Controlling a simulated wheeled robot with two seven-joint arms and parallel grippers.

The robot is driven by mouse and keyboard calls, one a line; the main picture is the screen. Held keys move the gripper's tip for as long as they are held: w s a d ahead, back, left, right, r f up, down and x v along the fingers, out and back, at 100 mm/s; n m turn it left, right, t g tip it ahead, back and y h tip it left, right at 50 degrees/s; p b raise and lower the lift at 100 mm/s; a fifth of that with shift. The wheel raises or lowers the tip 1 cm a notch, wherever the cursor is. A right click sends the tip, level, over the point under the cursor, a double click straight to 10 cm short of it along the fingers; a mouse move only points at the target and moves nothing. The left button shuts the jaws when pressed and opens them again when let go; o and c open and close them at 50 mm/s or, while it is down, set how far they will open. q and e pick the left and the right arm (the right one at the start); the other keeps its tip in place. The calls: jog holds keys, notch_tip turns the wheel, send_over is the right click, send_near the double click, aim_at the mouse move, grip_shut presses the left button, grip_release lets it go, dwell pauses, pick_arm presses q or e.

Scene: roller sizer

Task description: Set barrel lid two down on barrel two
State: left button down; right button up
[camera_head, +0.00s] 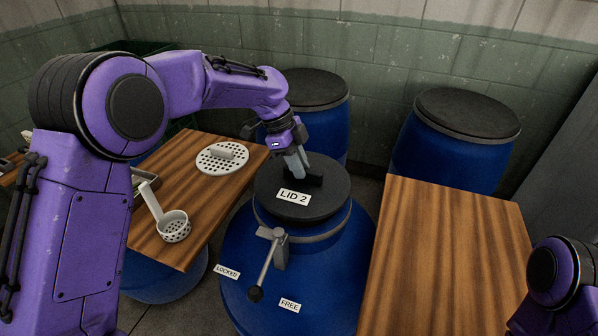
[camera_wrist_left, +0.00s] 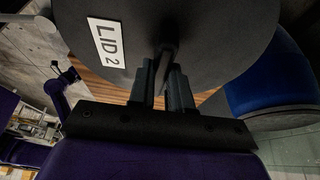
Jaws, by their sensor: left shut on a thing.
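The black round lid (camera_head: 275,199), labelled "LID 2", is over the mouth of the blue barrel (camera_head: 335,285) in the middle. It also shows in the left wrist view (camera_wrist_left: 205,35). My left gripper (camera_head: 303,166) is shut on the lid's black raised handle (camera_head: 315,179); its fingers (camera_wrist_left: 167,80) close on the handle in the wrist view. The lid looks roughly level and hides the barrel's opening. I cannot tell whether it touches the rim. The barrel's grey ring (camera_head: 318,237) shows below the lid's front edge. My right gripper is outside the view.
A lever (camera_head: 267,265) sticks out at the barrel's front, near "LOCKED" and "FREE" labels. The left wooden table (camera_head: 190,190) bears a perforated disc (camera_head: 215,163) and a strainer cup (camera_head: 174,229). The right table (camera_head: 450,250) is bare. Two lidded blue barrels (camera_head: 333,125) (camera_head: 440,160) stand behind.

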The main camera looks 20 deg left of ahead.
pick_arm(q)
jog(key=shift+w+f, duration=0.1)
jog(key=shift+f, duration=1.5)
jog(key=shift+f, duration=0.2)
jog(key=shift+f, duration=0.35)
jog(key=c, duration=1.1)
grip_release()
jog(key=shift+o, duration=0.2)
jog(key=shift+r, duration=0.35)
jog(key=v, duration=1.2)
jog(key=shift+r, duration=0.3)
